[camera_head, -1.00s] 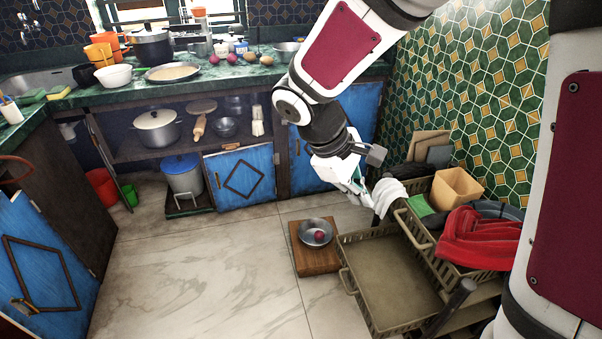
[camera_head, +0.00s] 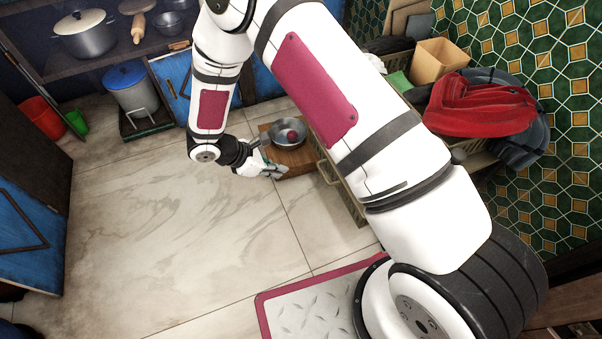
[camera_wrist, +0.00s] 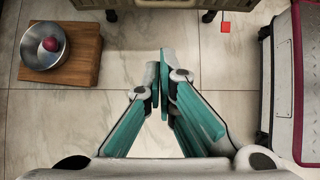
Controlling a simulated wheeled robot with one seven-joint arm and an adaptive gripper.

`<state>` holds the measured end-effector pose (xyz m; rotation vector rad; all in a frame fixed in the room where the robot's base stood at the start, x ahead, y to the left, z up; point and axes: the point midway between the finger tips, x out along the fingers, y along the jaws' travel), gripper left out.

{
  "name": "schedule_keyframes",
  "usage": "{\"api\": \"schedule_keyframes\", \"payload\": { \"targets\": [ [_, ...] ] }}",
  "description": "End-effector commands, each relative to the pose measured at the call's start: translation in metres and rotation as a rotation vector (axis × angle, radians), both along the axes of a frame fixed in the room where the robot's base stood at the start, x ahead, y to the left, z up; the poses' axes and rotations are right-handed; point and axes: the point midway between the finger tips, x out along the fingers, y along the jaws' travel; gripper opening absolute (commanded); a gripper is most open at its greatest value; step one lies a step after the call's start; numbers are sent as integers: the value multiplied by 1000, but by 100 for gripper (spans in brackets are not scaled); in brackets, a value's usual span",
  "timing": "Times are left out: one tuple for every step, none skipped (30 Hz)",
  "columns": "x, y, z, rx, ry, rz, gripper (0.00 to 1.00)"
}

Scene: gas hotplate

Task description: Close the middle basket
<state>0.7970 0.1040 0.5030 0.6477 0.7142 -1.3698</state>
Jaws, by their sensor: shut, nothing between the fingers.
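The pulled-out olive basket (camera_head: 352,207) of the rack is mostly hidden behind my arm in the head view; only part of its side and handle shows. I cannot tell how far out it stands. In the wrist view an olive edge (camera_wrist: 180,3), likely part of the rack or basket, crosses the top. My gripper (camera_head: 277,172) is low near the floor, left of the basket and at the wooden board's near edge in the picture. In the wrist view my gripper (camera_wrist: 161,82) has its teal fingers together and empty over bare tile, apart from the olive edge.
A wooden board (camera_head: 300,162) with a metal bowl (camera_head: 283,139) and a red onion sits on the floor, close to my gripper; the board also shows in the wrist view (camera_wrist: 80,70). A red cloth (camera_head: 475,105) lies on the rack. The left floor is clear.

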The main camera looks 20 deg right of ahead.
Motion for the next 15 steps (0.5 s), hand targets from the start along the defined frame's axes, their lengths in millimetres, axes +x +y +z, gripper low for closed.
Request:
{"api": "schedule_keyframes", "payload": {
  "targets": [
    [0,-3,-4,0,2,-1,0],
    [0,-5,-6,0,1,-2,0],
    [0,-8,-9,-1,2,-3,0],
    [1,-11,-13,-1,2,-3,0],
    [1,-15,-17,-1,2,-3,0],
    [1,-19,-23,-2,3,-5,0],
    [1,-23,-27,-2,3,-4,0],
    [1,-27,-32,-2,3,-4,0],
    [2,-32,-38,-1,3,-5,0],
    [2,-35,-43,-1,2,-5,0],
    [3,-39,-48,-1,3,-6,0],
    [3,-44,-54,-1,2,-5,0],
    [3,-48,-58,-1,3,-6,0],
    [4,-52,-63,-1,3,-6,0],
    [4,-57,-69,-1,2,-5,0]
  ]
}}
